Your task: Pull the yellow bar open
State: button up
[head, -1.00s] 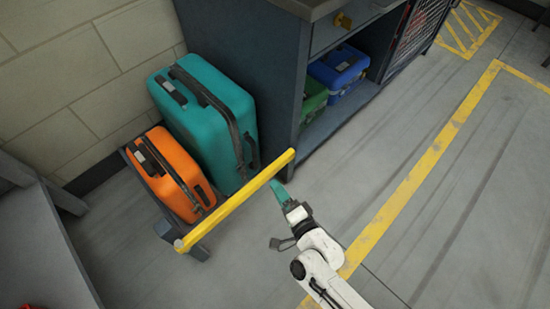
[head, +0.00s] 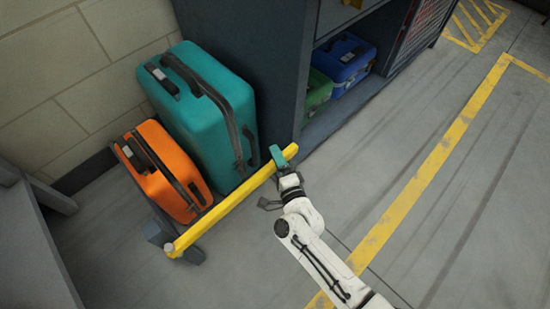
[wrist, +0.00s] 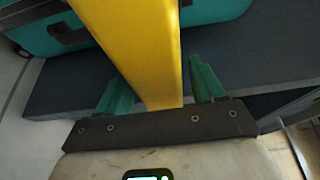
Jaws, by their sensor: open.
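The yellow bar (head: 228,202) runs in front of the suitcases, from a post at its lower left end to a free end at the upper right near the cabinet. My gripper (head: 278,155) is at that free end. In the wrist view the yellow bar (wrist: 143,45) passes between the two green fingers of my gripper (wrist: 160,85). The fingers are open, one on each side of the bar, with a visible gap at least on the left. The bar stands across the front of the orange suitcase (head: 155,172) and the teal suitcase (head: 205,95).
A dark blue-grey cabinet (head: 283,70) stands just behind the bar's free end. A green case (head: 318,90) and a blue case (head: 343,60) sit on its open shelf. Floor with a yellow line (head: 430,160) is clear to the right.

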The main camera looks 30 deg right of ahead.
jog(key=shift+w, duration=0.6)
jog(key=shift+s, duration=0.1)
grip_shut()
